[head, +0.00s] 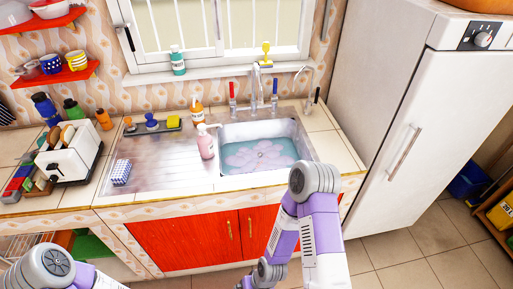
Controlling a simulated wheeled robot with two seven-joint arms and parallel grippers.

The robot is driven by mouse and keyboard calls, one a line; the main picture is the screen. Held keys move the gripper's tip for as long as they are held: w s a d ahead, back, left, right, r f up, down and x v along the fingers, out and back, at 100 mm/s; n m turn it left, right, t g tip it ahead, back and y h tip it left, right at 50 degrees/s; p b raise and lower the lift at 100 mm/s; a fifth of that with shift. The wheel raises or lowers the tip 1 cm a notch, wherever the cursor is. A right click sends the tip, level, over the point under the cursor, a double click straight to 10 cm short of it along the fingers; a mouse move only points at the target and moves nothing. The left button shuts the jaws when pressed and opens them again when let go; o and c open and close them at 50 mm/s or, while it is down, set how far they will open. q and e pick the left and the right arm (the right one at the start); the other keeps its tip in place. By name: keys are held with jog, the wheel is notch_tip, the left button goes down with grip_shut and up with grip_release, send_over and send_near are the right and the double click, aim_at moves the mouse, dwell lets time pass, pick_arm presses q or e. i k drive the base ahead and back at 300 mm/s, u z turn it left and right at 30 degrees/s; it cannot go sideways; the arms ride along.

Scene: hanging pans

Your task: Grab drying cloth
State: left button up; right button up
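A small blue-and-white checked item (121,172), which looks like the folded drying cloth, lies on the left part of the metal drainboard (165,175), near its front edge. No gripper of mine is near it. My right arm rises in front of the red cabinet, to the right of the cloth, and bends back down to the bottom edge; its gripper cannot be made out. Only a joint and a link of my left arm show at the bottom left corner; its gripper is out of the picture.
The sink (262,155) holds water. A pink soap bottle (206,142) stands at its left edge. A white toaster (70,150) stands left of the drainboard. A white fridge (415,110) closes off the right side. Red cabinet doors (190,240) are below.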

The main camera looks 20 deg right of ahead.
aim_at(120, 173)
jog(key=k, duration=0.5)
jog(key=u, duration=1.5)
jog(key=i, duration=1.3)
jog(key=z, duration=2.4)
